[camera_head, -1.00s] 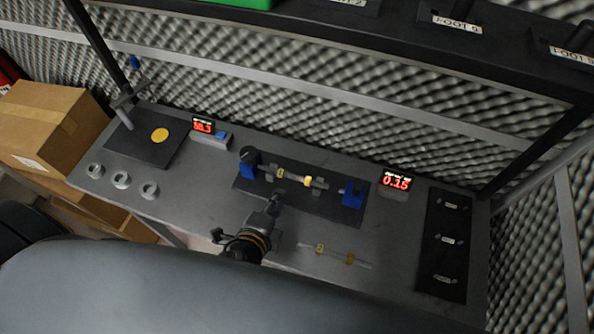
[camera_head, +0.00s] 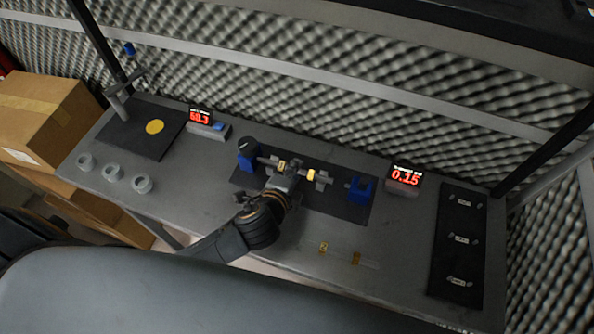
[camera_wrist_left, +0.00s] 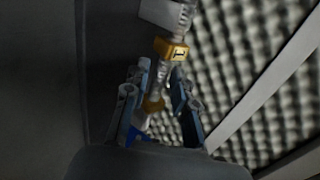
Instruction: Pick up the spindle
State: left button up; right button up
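The spindle (camera_head: 311,175), a grey rod with yellow rings, lies between two blue supports (camera_head: 247,157) on a dark mat. Its left end is close to the left support; a gap shows before the right one (camera_head: 360,189). My left gripper (camera_head: 286,176) is at the spindle's left half and covers part of it. In the left wrist view the spindle (camera_wrist_left: 161,78) runs between the two fingers (camera_wrist_left: 158,88), with a yellow ring marked 1 just beyond the tips. Whether the fingers press on it is unclear. My right gripper is out of view.
A second rod with yellow rings (camera_head: 340,253) lies at the table's front. Two red displays (camera_head: 201,116) (camera_head: 405,176) stand at the back. A foam wall is behind.

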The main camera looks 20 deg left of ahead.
pick_arm(q)
jog(key=shift+s+r, duration=0.1)
grip_shut()
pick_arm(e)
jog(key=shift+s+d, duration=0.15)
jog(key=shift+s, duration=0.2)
pick_arm(q)
jog(key=shift+r, duration=0.1)
jog(key=shift+r, duration=0.25)
jog(key=r, duration=0.3)
jog(key=shift+s+a+r+b, duration=0.1)
jog(key=shift+s+r+b, duration=0.1)
jog(key=shift+s+b, duration=0.15)
jog(key=a+r+p+v, duration=0.1)
jog(key=p+v, duration=0.4)
jog(key=v, duration=1.1)
jog(key=shift+w+a, duration=0.3)
jog(key=shift+w, duration=0.1)
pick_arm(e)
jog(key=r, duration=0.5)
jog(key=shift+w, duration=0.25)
